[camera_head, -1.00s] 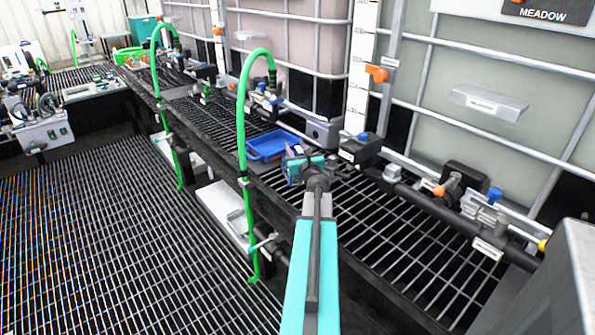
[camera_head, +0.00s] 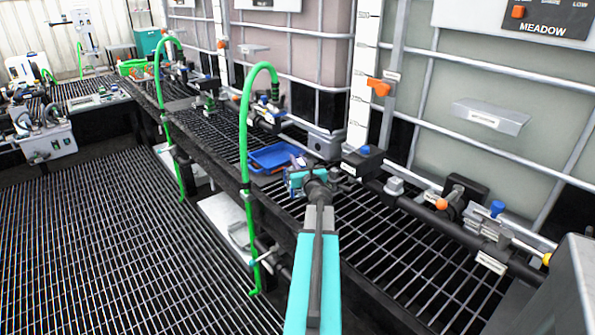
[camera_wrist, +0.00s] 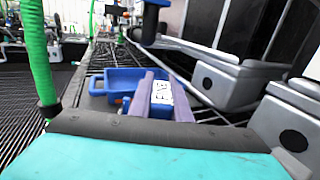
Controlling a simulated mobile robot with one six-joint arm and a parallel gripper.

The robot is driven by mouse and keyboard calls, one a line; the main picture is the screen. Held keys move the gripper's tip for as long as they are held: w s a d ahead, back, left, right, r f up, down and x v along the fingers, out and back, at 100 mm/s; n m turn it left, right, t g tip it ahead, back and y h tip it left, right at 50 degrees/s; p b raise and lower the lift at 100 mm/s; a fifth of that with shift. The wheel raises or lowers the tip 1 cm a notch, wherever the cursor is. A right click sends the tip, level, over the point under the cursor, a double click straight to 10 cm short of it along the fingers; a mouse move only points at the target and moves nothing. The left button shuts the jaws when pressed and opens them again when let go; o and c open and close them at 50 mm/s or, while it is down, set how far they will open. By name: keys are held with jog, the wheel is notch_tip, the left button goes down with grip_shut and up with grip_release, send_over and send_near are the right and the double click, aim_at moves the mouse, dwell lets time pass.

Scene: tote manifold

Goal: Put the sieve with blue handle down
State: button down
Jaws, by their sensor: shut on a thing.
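My gripper (camera_wrist: 160,98) is shut on the sieve, whose blue handle part (camera_wrist: 164,78) and white label (camera_wrist: 162,97) show between the two purple-grey fingers in the wrist view. The label's visible letters end in "EVE". The sieve's mesh is hidden or too small to make out. In the head view my gripper (camera_head: 299,163) reaches over the grating bench, just right of a blue tray (camera_head: 270,156). The tray also shows behind the fingers in the wrist view (camera_wrist: 97,92). I cannot tell whether the sieve touches the tray.
A green hose (camera_head: 244,150) arches up left of the tray and stands close in the wrist view (camera_wrist: 36,50). Dark pipes and valves (camera_head: 425,210) run along the bench to the right, before large caged tanks (camera_head: 480,80). Bare grating (camera_head: 350,225) lies in front of them.

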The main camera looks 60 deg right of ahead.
jog(key=shift+r, duration=0.15)
jog(key=shift+r, duration=0.65)
notch_tip(320, 180, up, 2)
jog(key=shift+r+p, duration=0.1)
jog(key=shift+p, duration=0.25)
jog(key=s+a+p, duration=0.1)
jog(key=s+a, duration=0.2)
jog(key=a, duration=0.4)
jog(key=shift+a+r+p, duration=0.35)
jog(key=shift+a+p, duration=0.05)
jog(key=shift+s+a+p, duration=0.1)
jog(key=shift+p, duration=0.35)
jog(key=p, duration=0.2)
jog(key=a+p, duration=0.1)
jog(key=p, duration=0.1)
jog(key=shift+s+r, duration=0.1)
jog(key=shift+s, duration=0.1)
